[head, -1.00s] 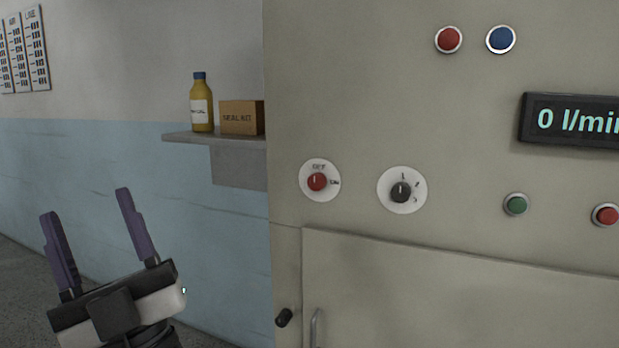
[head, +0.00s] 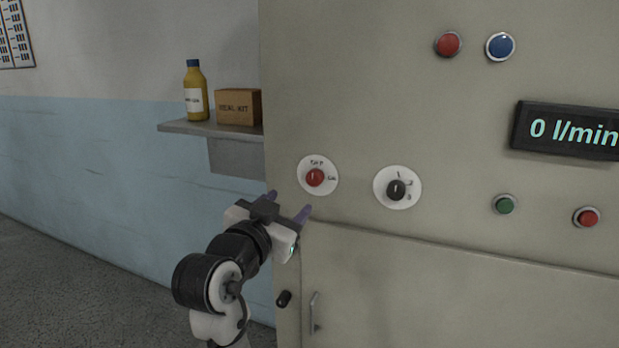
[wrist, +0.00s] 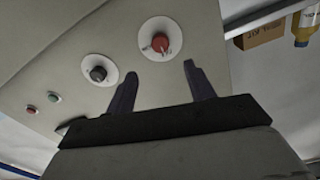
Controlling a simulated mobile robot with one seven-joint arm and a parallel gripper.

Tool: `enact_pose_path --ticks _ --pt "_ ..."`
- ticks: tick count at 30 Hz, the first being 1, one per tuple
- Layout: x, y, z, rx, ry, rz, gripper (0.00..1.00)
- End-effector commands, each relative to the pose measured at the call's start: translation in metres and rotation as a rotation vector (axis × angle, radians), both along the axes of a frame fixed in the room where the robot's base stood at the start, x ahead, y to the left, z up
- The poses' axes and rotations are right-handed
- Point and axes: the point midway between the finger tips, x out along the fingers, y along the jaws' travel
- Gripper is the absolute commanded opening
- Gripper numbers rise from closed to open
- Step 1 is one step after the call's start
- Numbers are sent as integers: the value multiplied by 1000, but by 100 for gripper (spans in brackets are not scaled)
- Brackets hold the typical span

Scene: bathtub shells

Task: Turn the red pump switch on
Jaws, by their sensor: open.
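The red pump switch (head: 315,177) is a red rotary knob on a round white plate, labelled OFF at the top and ON at the right. Its pointer is toward OFF. It also shows in the wrist view (wrist: 160,42), ahead of the fingertips. My gripper (head: 288,203) is just below and left of the switch plate in the head view, fingers pointing toward the panel. In the wrist view, my gripper (wrist: 158,80) has its two purple fingers apart, with nothing between them. It does not appear to touch the knob.
A black selector (head: 397,190) marked with numbers sits right of the switch. Green (head: 505,204), red (head: 586,217) and blue (head: 500,46) buttons and a display (head: 570,131) reading 0 l/min share the panel. A shelf (head: 190,128) with a bottle (head: 195,95) and box (head: 238,107) stands left.

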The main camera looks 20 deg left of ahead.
Motion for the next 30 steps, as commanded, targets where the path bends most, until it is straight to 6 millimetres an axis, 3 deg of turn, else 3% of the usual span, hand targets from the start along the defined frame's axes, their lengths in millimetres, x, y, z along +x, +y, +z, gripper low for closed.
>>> enact_pose_path --ticks 9,15,21,30 --pt "68 -4 3 -2 2 -3 54" --pt "102 -4 2 -2 0 -1 54" --pt "119 -4 1 -1 0 2 54" --pt "121 -4 0 0 -2 3 54"
